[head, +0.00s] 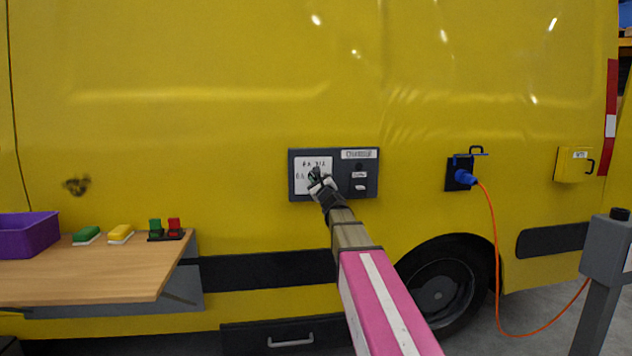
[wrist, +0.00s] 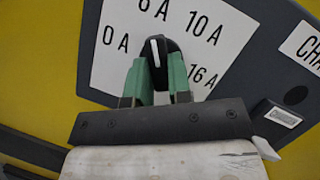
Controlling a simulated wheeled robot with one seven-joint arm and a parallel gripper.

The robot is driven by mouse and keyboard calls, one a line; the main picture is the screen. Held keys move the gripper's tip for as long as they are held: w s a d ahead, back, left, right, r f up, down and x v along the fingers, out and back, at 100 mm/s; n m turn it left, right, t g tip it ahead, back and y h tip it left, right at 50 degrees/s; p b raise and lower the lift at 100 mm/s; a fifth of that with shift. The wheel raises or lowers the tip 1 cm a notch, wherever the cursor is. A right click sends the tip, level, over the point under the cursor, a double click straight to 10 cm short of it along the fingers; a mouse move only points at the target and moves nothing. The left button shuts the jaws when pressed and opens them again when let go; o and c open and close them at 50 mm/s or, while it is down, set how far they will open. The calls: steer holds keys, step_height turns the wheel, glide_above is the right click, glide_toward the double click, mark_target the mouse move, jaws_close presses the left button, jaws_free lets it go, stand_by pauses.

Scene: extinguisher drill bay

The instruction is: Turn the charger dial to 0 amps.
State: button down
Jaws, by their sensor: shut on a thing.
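The charger panel (head: 368,187) is a dark grey plate on the yellow van side, with a white scale card (head: 301,184). In the wrist view the card (wrist: 108,70) reads 0 A at left, a partly cut-off label at top, 10 A at upper right and 16 A at lower right. The dial (wrist: 157,46) is a black knob with a white line. The line points up towards the cut-off label, away from 0 A. My gripper (head: 316,177) is at the dial; its green fingers (wrist: 157,68) are shut on the knob's two sides.
A wooden bench (head: 90,275) with a purple bin (head: 28,235), sponges and small green and red items stands at left. A blue plug (head: 465,178) with an orange cable is right of the panel. A grey post (head: 605,255) stands at far right.

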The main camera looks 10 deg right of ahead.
steer(key=n+g+y, duration=0.1)
steer(key=n, duration=0.2)
steer(key=n+g+y, duration=0.1)
steer(key=n, duration=0.3)
steer(key=shift+d+r, duration=0.15)
steer(key=shift+d, duration=0.05)
steer(key=n+g, duration=0.1)
steer(key=n, duration=0.2)
steer(key=n+g, duration=0.1)
steer(key=n, duration=0.2)
steer(key=shift+r+g, duration=0.1)
steer(key=shift+g, duration=0.2)
steer(key=c, duration=1)
jaws_free()
steer(key=shift+c, duration=0.2)
steer(key=shift+s, duration=0.1)
steer(key=v, duration=1)
steer(key=shift+s, duration=0.35)
steer(key=shift+d, duration=0.1)
